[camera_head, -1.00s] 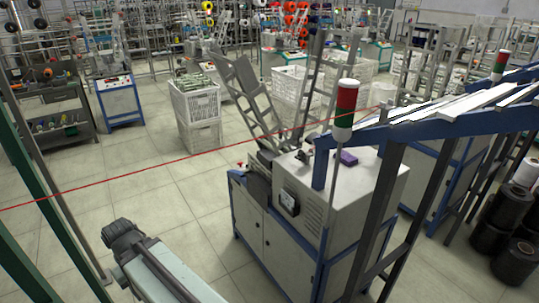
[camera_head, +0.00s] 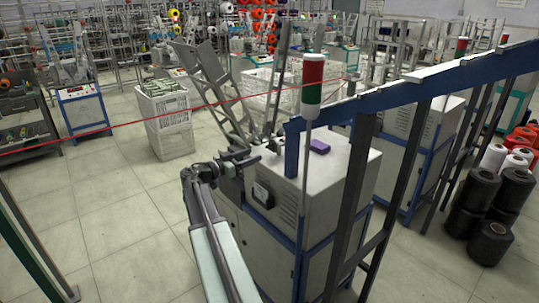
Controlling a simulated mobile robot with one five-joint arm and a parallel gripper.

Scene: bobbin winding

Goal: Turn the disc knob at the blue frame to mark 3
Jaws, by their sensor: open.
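A blue frame (camera_head: 291,150) stands at the near corner of a grey machine cabinet (camera_head: 318,185), right of centre. A dark square panel (camera_head: 262,195) sits on the cabinet's left face. A small dark part shows on the cabinet top beside the frame; I cannot tell for sure which of these bears the disc knob, and no marks can be read. My gripper (camera_head: 247,159) is open at the end of my arm, at the cabinet's upper left edge. It is small against dark machine parts, and whether it touches anything cannot be told.
White crates (camera_head: 166,120) stand left. Black spools (camera_head: 490,240) stand right. The floor at left is open.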

